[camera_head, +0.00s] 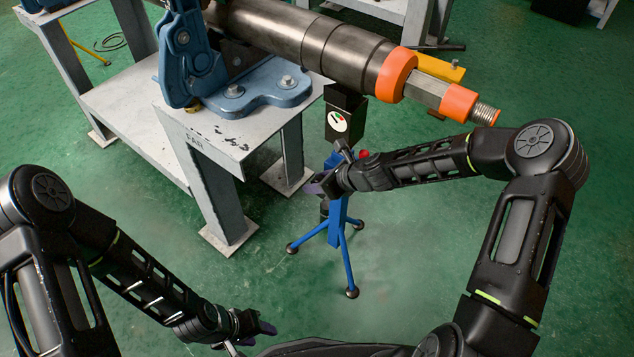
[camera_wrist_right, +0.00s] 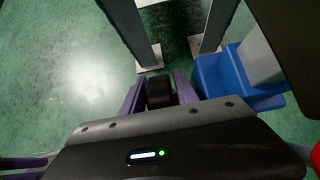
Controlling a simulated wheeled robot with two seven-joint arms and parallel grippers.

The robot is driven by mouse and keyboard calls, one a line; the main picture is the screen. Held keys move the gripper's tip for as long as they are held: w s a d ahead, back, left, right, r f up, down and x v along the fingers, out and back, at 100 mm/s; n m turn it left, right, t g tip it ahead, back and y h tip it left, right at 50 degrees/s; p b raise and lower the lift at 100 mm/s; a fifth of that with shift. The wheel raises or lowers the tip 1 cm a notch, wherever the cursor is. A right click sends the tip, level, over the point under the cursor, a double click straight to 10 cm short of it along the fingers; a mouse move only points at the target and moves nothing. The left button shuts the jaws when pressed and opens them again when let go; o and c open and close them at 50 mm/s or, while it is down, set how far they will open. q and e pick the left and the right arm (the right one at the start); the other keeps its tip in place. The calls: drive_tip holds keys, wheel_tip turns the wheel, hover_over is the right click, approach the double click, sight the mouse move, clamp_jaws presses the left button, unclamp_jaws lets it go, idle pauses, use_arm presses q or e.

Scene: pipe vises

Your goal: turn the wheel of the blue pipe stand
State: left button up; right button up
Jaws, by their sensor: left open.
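The blue pipe stand (camera_head: 337,222) stands on the green floor on splayed legs, beside the grey table. Its black upper part (camera_head: 345,102) with a round sticker is under the pipe. My right gripper (camera_head: 322,187) is at the stand's post, below this upper part. In the right wrist view the purple fingers (camera_wrist_right: 158,88) lie close on both sides of a small black wheel (camera_wrist_right: 158,93), with the stand's blue body (camera_wrist_right: 222,78) to the right. In the head view the wheel is mostly hidden by the gripper. My left gripper (camera_head: 258,327) is open and empty, low at the bottom.
A thick steel pipe (camera_head: 330,42) with orange collars runs above the stand, resting in a blue vise (camera_head: 240,95) on the grey table (camera_head: 215,135). A red knob (camera_head: 364,154) shows near my right wrist. The green floor in front is clear.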

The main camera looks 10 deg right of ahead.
clamp_jaws()
idle(0.3)
